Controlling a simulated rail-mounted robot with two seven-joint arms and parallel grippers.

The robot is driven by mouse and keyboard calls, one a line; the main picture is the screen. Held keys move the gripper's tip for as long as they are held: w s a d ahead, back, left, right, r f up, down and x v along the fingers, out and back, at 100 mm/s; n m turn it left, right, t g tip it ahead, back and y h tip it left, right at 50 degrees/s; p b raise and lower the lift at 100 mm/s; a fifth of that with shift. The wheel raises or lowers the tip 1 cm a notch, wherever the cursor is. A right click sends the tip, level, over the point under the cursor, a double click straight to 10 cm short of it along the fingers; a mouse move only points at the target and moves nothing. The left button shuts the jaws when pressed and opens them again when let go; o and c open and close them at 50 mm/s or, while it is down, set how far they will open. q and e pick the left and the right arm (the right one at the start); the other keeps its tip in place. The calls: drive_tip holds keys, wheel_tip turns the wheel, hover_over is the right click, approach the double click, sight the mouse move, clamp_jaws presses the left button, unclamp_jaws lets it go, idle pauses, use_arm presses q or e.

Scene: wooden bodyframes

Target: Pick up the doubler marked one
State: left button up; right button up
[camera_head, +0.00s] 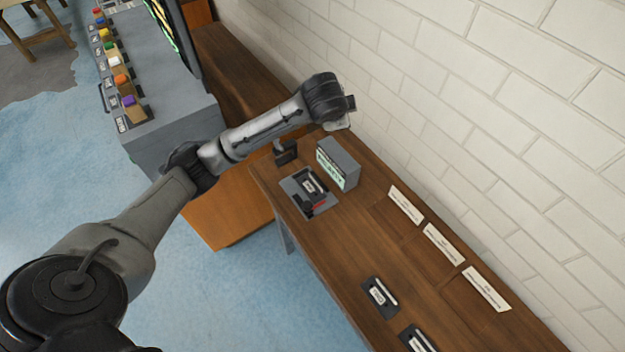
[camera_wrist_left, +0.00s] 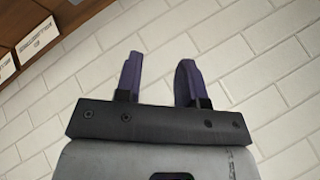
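Small black plates with white labels, which look like the doublers, lie on the wooden table in the head view. One plate (camera_head: 380,297) is near the front edge and another plate (camera_head: 418,338) is cut by the bottom of the picture. Their label text is too small to read surely. My left gripper (camera_wrist_left: 158,78) has its two fingers apart and nothing between them, facing the brick wall. In the head view my left arm reaches over the table's far end, well away from these plates, and its fingers are not clear. My right gripper is not in view.
A grey fixture (camera_head: 322,203) holding a labelled black piece and a grey display box (camera_head: 340,163) stand at the table's far end. Several white signs (camera_head: 443,243) line the wall side. A grey console (camera_head: 165,75) with coloured buttons is at the upper left.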

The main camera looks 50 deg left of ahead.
use_arm(q)
drive_tip(key=s+a+f+m+g, duration=0.2)
drive_tip(key=a+f+g, duration=0.25)
drive_tip(key=f, duration=0.25)
drive_tip(key=m+g+h, duration=0.3)
drive_tip(key=m, duration=0.7)
hover_over(312, 175)
wheel_tip(312, 175, down, 5)
wheel_tip(312, 175, down, 7)
drive_tip(key=shift+w+d+f+b, duration=0.1)
drive_tip(key=shift+d+b, duration=0.05)
drive_tip(key=shift+b, duration=0.65)
drive_tip(key=shift+f+b, duration=0.75)
drive_tip(key=shift+f, duration=2.5)
drive_tip(key=shift+c, duration=0.4)
clamp_jaws()
drive_tip(key=shift+r, duration=0.1)
